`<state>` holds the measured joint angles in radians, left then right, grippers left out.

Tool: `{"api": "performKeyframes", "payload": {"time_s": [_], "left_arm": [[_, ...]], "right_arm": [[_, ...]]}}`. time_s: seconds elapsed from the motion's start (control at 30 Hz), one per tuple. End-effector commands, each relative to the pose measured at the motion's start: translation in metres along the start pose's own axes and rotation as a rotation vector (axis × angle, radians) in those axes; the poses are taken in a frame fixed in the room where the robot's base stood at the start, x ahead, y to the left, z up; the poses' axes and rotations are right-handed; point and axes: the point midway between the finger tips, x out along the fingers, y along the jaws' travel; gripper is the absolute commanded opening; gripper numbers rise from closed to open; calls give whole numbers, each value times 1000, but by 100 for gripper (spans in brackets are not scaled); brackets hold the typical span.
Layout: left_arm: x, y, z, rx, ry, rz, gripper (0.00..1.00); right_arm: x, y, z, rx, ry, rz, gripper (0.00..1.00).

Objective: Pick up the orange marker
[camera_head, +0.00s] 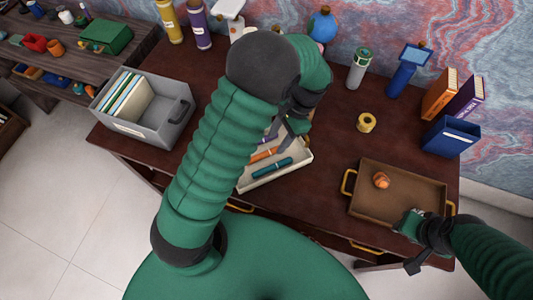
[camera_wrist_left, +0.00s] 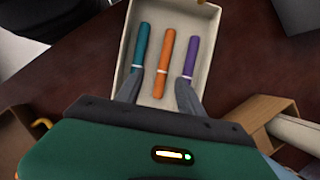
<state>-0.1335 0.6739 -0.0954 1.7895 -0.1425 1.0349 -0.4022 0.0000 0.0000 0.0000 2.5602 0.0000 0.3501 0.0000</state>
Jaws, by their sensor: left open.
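The orange marker (camera_head: 263,154) lies in a shallow cream tray (camera_head: 301,161) on the desk, between a teal marker (camera_head: 272,168) and a purple marker that my arm partly hides. In the left wrist view the orange marker (camera_wrist_left: 165,60) lies in the middle, with the teal marker (camera_wrist_left: 141,47) to its left and the purple marker (camera_wrist_left: 191,57) to its right. My left gripper (camera_wrist_left: 160,81) is open over the tray, one finger on each side of the orange marker. My right gripper (camera_head: 411,245) is by the brown tray at the right; its jaw state is unclear.
A brown tray (camera_head: 420,188) with golden handles holds a small orange-brown item (camera_head: 381,180). A grey file box (camera_head: 150,130) stands at the left. A yellow tape roll (camera_head: 366,122), bottles, books and a blue bin (camera_head: 451,137) stand behind. Bare desk lies between the trays.

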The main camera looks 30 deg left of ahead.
Motion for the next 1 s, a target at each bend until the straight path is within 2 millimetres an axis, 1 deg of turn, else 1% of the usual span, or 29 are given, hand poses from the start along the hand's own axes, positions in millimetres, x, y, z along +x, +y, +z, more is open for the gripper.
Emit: {"api": "performKeyframes", "payload": {"time_s": [0.03,0.17,0.33,0.4,0.5,0.67,0.77,1.0], "left_arm": [[8,0,0,-1,-2,0,45],[19,1,0,-2,-2,-1,45],[49,-5,2,-3,-3,-1,45],[60,-5,1,-2,-1,-1,45],[67,-5,0,-2,1,-1,45],[67,-5,0,-2,2,-1,45],[67,-5,1,-3,2,-1,34],[67,-5,0,-2,2,-1,3]], "right_arm": [[0,0,0,0,0,0,34],[0,0,0,0,0,0,34],[-2,0,-1,0,0,0,34],[-2,0,0,0,0,0,34],[-2,0,0,0,0,0,34],[-2,0,0,0,0,0,34],[-2,0,0,0,0,0,34],[-2,0,0,0,0,0,34]]}}
